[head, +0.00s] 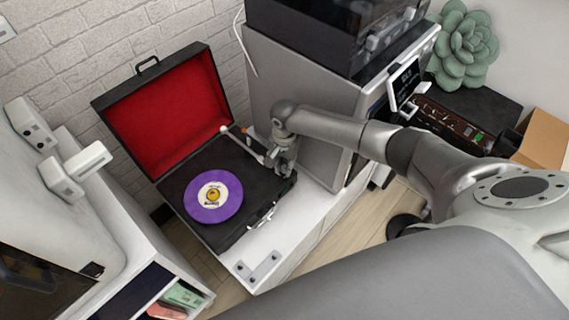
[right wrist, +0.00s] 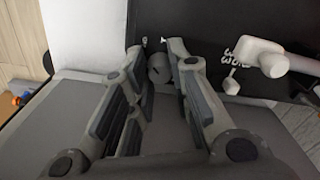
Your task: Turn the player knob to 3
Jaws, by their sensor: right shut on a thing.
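The record player (head: 237,226) stands open on a white cabinet, with a red-lined lid (head: 180,115) and a purple record (head: 213,197) on its platter. My right gripper (head: 279,165) is at the right side of the player's deck, next to the tonearm. In the right wrist view, the small dark knob (right wrist: 159,69) sits between the fingertips of my right gripper (right wrist: 159,62), which is shut on it. Small white marks lie on the deck by the knob, too small to read surely. The knob's pointer cannot be made out. My left gripper is not in view.
The white tonearm (right wrist: 265,56) and a small switch (right wrist: 231,84) are close to the right finger in the wrist view. A large grey cabinet (head: 290,90) stands right beside the player. Bare white cabinet top (head: 300,225) shows in front.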

